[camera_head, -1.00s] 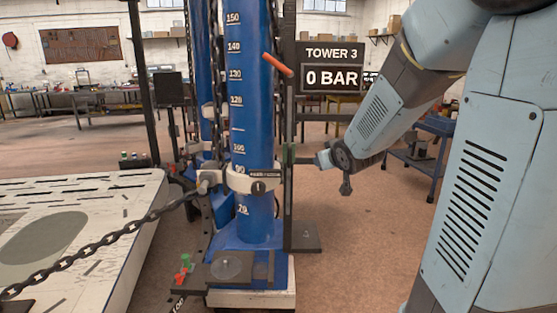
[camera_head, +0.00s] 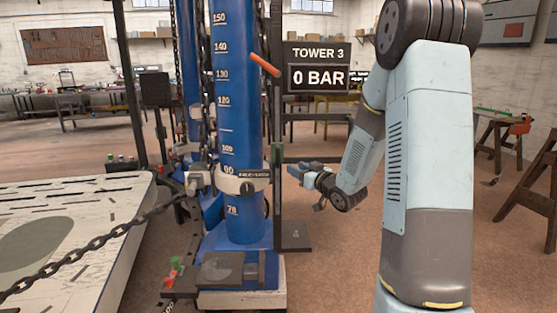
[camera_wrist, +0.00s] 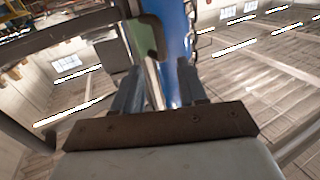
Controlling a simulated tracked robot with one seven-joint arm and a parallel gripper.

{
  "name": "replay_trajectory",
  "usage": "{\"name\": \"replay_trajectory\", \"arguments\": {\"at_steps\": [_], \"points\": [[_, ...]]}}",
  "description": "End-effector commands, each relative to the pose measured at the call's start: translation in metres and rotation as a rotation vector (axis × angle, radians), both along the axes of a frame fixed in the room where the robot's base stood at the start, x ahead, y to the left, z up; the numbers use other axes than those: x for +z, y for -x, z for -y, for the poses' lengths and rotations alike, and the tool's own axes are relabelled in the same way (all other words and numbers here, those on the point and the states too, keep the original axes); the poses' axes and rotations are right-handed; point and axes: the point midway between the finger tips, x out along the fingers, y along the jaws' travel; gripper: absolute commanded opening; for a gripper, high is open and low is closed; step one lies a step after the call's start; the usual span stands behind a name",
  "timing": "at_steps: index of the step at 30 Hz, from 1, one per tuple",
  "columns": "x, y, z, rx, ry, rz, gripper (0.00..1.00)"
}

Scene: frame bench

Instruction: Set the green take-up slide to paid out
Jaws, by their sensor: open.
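The green take-up slide (camera_head: 276,155) sits on the upright dark rail right of the blue tower, level with roughly the 90 to 100 marks. In the wrist view a dark green piece (camera_wrist: 152,37), apparently the slide, shows beyond the fingertips, beside the blue column. My gripper (camera_head: 292,171) is open and empty, right of the rail and slightly lower than the slide in the picture. In the wrist view its two fingers (camera_wrist: 157,80) stand apart with nothing between them. No contact with the slide is visible.
The blue tower (camera_head: 238,110) carries a white collar (camera_head: 240,180) and an orange handle (camera_head: 265,65). A display reads TOWER 3, 0 BAR (camera_head: 318,77). A chain (camera_head: 95,247) runs over the pale platform (camera_head: 120,235) at left. Floor right of the tower is open.

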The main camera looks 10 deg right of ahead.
Motion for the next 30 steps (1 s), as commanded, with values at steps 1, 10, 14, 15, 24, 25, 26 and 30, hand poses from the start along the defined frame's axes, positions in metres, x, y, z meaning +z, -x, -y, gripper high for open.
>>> {"name": "replay_trajectory", "arguments": {"at_steps": [1, 10, 14, 15, 24, 25, 26, 30], "points": [[0.0, -0.008, -0.004, 0.003, 0.0, 0.001, 0.42], [0.0, -0.057, -0.024, 0.002, 0.001, -0.001, 0.42], [0.0, -0.077, -0.032, 0.002, 0.001, -0.001, 0.42], [0.0, -0.083, -0.035, 0.002, 0.001, -0.001, 0.42], [0.0, -0.11, -0.045, 0.001, 0.002, -0.001, 0.42], [0.0, -0.111, -0.045, 0.001, 0.002, -0.001, 0.42], [0.0, -0.111, -0.046, 0.001, 0.002, -0.001, 0.42], [0.0, -0.112, -0.046, 0.0, 0.001, -0.001, 0.42]]}}
